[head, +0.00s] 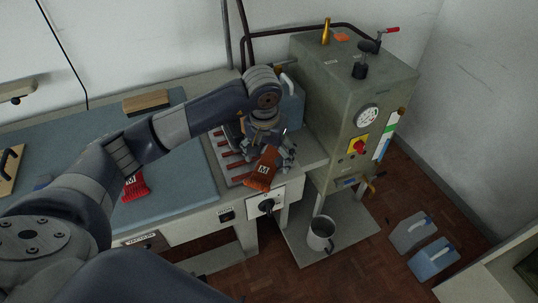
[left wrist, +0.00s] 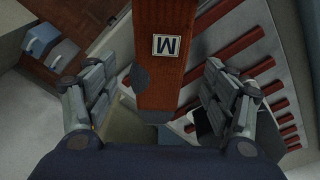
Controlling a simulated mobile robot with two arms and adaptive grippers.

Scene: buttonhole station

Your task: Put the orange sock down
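The orange sock (head: 262,169), with a white letter tag, is at the front right edge of the pale plate with red bars (head: 222,151). My left gripper (head: 272,146) is just above it, at its right end. In the left wrist view the sock (left wrist: 163,75) runs between the two spread fingers of the left gripper (left wrist: 160,98), with a gap on both sides. The fingers look open and apart from it. I cannot tell whether the sock fully rests on the plate. My right gripper is not in view.
A red sock (head: 135,186) with a tag lies on the blue mat (head: 180,190). A wooden block (head: 146,102) lies at the back. A grey machine (head: 350,105) with a gauge stands right of the plate. A mug (head: 320,235) sits on the low shelf.

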